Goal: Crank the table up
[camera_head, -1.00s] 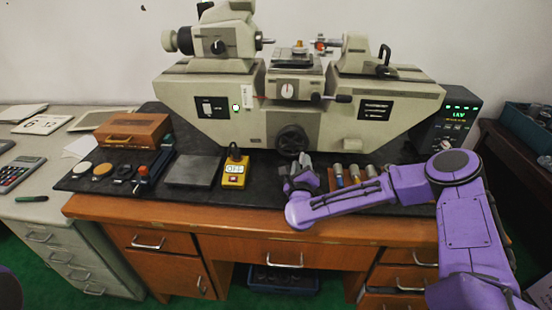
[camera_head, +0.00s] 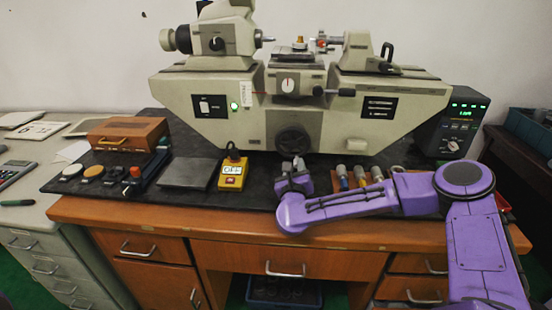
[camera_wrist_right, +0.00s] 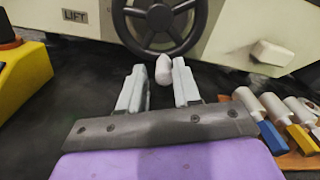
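The measuring machine (camera_head: 230,100) stands on the black mat, with its small table (camera_head: 297,58) in the upper middle. The black handwheel (camera_head: 293,140) is low on the machine's front; it also shows in the right wrist view (camera_wrist_right: 178,42), with a pale crank knob (camera_wrist_right: 155,66) at its lower rim and a LIFT label to its left. My right gripper (camera_head: 296,165) is just in front of the wheel. In the right wrist view its two fingers (camera_wrist_right: 158,85) are apart, with the knob beyond and between their tips, seemingly not gripped. My left gripper is not in view.
A yellow switch box (camera_head: 232,173) and a grey plate (camera_head: 187,173) lie left of my right gripper. Several metal pieces with coloured handles lie on an orange-brown holder (camera_wrist_right: 290,130) to the right. A wooden box (camera_head: 127,132) is at left; a display unit (camera_head: 460,125) stands at right.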

